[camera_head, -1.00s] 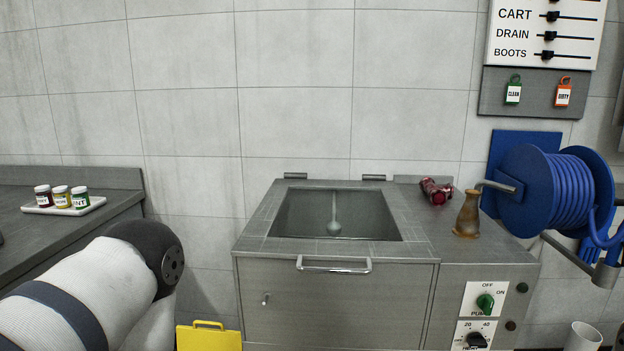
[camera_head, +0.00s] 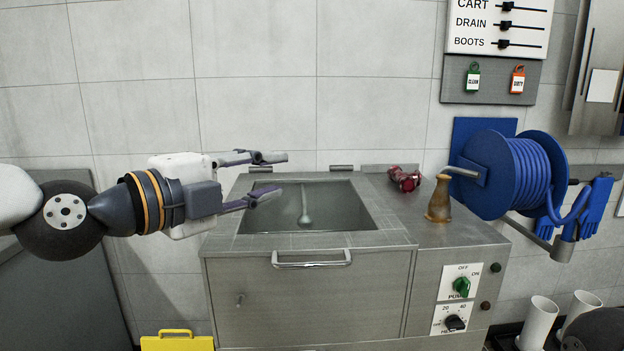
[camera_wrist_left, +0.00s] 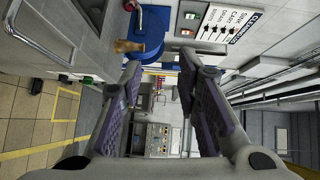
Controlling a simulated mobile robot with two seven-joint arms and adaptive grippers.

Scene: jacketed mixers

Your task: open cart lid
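A grey steel unit (camera_head: 310,300) stands against the wall in the head view. Its flat top lid (camera_head: 390,237) looks shut, with a rectangular window or opening (camera_head: 345,215), two hinges (camera_head: 341,168) at the back and a bar handle (camera_head: 312,262) at the front. Whether this is the task's cart is not clear. My left gripper (camera_head: 275,176) is open and empty, pointing right, with its fingers overlapping the lid's back left part in the picture. Its open fingers also show in the left wrist view (camera_wrist_left: 161,62), with nothing between them. My right gripper is not visible.
A blue hose reel (camera_head: 520,175) and blue gloves (camera_head: 594,208) hang at right. A yellow case (camera_head: 178,342) is at bottom left; white cylinders (camera_head: 538,322) are at bottom right.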

